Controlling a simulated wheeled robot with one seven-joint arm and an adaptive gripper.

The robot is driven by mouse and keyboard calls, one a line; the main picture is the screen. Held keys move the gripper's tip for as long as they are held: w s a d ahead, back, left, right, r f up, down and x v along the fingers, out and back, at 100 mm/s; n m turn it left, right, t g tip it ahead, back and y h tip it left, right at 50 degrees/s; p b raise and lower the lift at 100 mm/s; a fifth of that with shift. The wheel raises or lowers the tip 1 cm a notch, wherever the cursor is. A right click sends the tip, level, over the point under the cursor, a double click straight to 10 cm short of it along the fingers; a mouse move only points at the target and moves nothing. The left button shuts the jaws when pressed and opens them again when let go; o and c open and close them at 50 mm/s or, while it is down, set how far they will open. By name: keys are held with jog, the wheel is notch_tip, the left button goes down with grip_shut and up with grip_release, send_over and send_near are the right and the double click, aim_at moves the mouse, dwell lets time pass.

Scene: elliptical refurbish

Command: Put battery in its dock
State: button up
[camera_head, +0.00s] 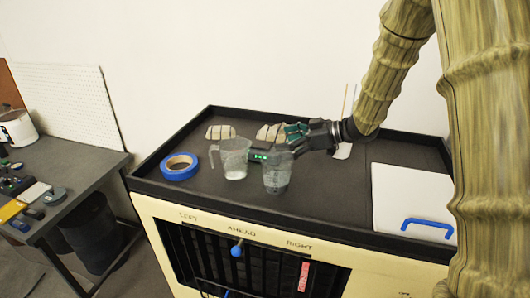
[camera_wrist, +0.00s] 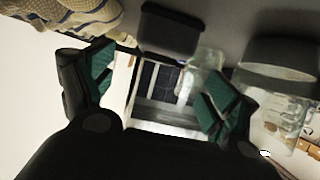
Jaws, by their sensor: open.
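My gripper (camera_head: 288,141) is open above the dark cart top, its green-padded fingers spread; it also shows in the wrist view (camera_wrist: 158,88). A small dark block with green lights (camera_head: 258,156), possibly the battery, lies between a clear jug and a clear beaker, close to the fingers. In the wrist view a dark box (camera_wrist: 170,32) shows just beyond the gap between the fingers, probably the same block. I cannot tell whether the fingers touch it. Nothing is clearly gripped. I cannot identify the dock.
The clear jug (camera_head: 235,160) and beaker (camera_head: 277,175) stand close to the gripper. Blue tape (camera_head: 179,167), striped cloth-like pieces (camera_head: 220,132) and a white panel with a blue handle (camera_head: 412,195) are on the cart. A raised black rim (camera_head: 300,228) edges it. A grey table stands left.

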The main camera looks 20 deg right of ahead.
aim_at(264, 144)
jog(key=shift+x, duration=1.1)
jog(key=shift+w+a+f+p, duration=0.1)
jog(key=shift+w+a+p, duration=0.35)
jog(key=shift+a, duration=0.15)
jog(key=shift+p+x, duration=0.55)
jog(key=shift+x, duration=1.4)
jog(key=c, duration=1.2)
